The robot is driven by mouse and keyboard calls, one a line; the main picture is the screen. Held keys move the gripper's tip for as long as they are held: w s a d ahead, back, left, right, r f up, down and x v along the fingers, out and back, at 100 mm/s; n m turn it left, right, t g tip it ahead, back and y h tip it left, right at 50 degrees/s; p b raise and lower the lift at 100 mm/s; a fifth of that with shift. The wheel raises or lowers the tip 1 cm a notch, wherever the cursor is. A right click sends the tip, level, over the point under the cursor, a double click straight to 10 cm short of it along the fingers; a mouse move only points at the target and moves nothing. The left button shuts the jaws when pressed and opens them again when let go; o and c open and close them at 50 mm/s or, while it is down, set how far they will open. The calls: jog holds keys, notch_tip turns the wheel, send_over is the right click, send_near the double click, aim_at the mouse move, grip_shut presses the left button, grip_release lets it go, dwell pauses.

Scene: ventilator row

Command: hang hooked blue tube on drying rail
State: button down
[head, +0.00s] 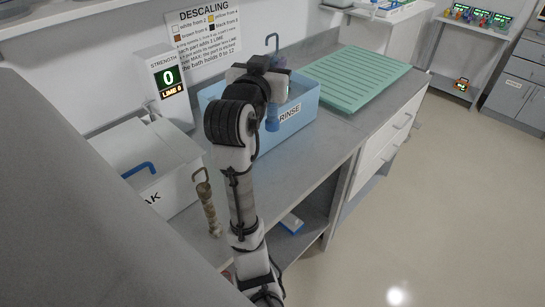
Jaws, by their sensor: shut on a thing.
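My gripper (266,70) is above the blue RINSE tub (290,106), partly hidden behind my own wrist. It is shut on the hooked blue tube (272,123). The tube's blue lower end shows below the gripper, over or inside the tub; I cannot tell which. A dark hook rises above the gripper, and a bluish part shows beside it. The tube's middle is hidden by the gripper and wrist. I cannot make out a drying rail in this view.
A green ribbed mat (358,76) lies right of the tub. A white SOAK box (170,190) with a blue bent bar stands left. A brown hooked tube (209,212) is at the counter's front edge. A strength display (170,82) reads 0. Floor at right is clear.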

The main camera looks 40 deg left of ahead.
aim_at(270, 127)
notch_tip(270, 127, down, 15)
jog(key=b, duration=0.6)
jog(key=shift+f, duration=0.1)
jog(key=shift+f+b, duration=1.65)
jog(key=shift+f, duration=0.55)
jog(key=shift+f, duration=0.2)
jog(key=c, duration=1.2)
grip_release()
